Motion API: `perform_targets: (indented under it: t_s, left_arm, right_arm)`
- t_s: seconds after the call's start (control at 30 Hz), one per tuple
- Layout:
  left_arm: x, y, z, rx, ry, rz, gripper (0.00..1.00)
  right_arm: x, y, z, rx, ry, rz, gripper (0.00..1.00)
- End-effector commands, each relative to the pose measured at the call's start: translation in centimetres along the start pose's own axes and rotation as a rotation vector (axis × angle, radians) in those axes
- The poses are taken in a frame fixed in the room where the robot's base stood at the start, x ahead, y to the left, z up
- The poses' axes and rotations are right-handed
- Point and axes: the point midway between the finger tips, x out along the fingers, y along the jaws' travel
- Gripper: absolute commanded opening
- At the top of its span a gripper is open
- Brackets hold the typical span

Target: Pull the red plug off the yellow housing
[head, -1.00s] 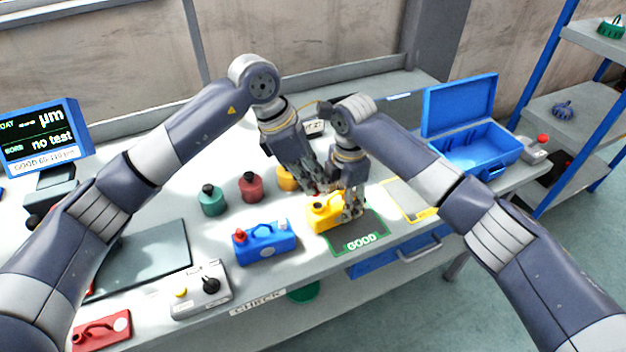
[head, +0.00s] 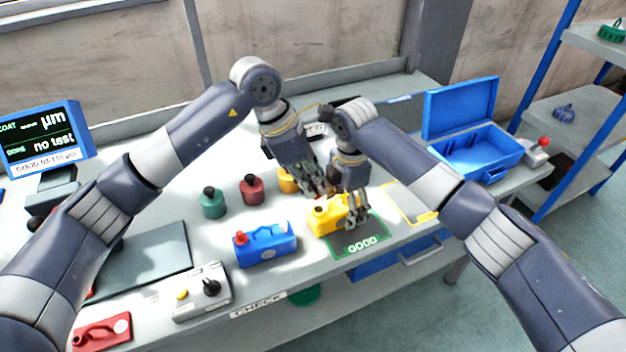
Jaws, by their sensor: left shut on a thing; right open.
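The yellow housing (head: 328,218) stands at the back edge of the green-framed GOOD mat (head: 357,245). The red plug (head: 320,201) shows only as a small red patch at the housing's upper left, under my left gripper. My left gripper (head: 323,193) points down from behind and is shut on the red plug; the fingers hide most of it. I cannot tell whether the plug is apart from the housing. My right gripper (head: 357,222) points down at the housing's right end, with its fingers apart and partly in front of that end.
A blue housing (head: 265,246) with a red plug stands to the left. Green (head: 212,204), dark red (head: 251,190) and orange (head: 287,181) containers stand behind. A control box (head: 202,292) is front left. An open blue case (head: 468,160) is back right. A yellow-framed mat (head: 408,203) is clear.

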Motion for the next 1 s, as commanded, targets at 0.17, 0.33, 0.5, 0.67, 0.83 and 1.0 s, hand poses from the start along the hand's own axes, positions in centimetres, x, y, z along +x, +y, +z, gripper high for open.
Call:
perform_targets:
  t_s: [0.17, 0.33, 0.5, 0.67, 0.83, 1.0]
  left_arm:
    - [-0.7, 0.1, 1.3, 0.016, -0.035, 0.014, 0.0]
    - [-0.5, 0.1, 1.2, 0.012, -0.031, 0.012, 0.0]
    - [-0.3, 0.1, 0.9, 0.009, -0.025, 0.01, 0.0]
    - [-0.2, 0.1, 0.8, 0.006, -0.021, 0.01, 0.0]
    - [-0.2, 0.1, 0.7, 0.005, -0.019, 0.009, 0.0]
    - [-0.2, 0.2, 0.6, 0.004, -0.018, 0.009, 0.0]
  right_arm:
    - [-1.2, -0.1, -0.8, -0.014, 0.009, -0.003, 0.7]
    - [-4.1, 0.1, -0.8, -0.014, 0.008, 0.002, 0.7]
    - [-6.6, 0.1, -0.5, -0.01, 0.005, 0.004, 0.7]
    - [-7.8, 0.1, -0.3, -0.006, 0.003, 0.002, 0.7]
    - [-8.1, 0.1, -0.1, -0.003, 0.002, 0.002, 0.7]
    - [-8.0, 0.1, -0.1, -0.002, 0.001, 0.002, 0.77]
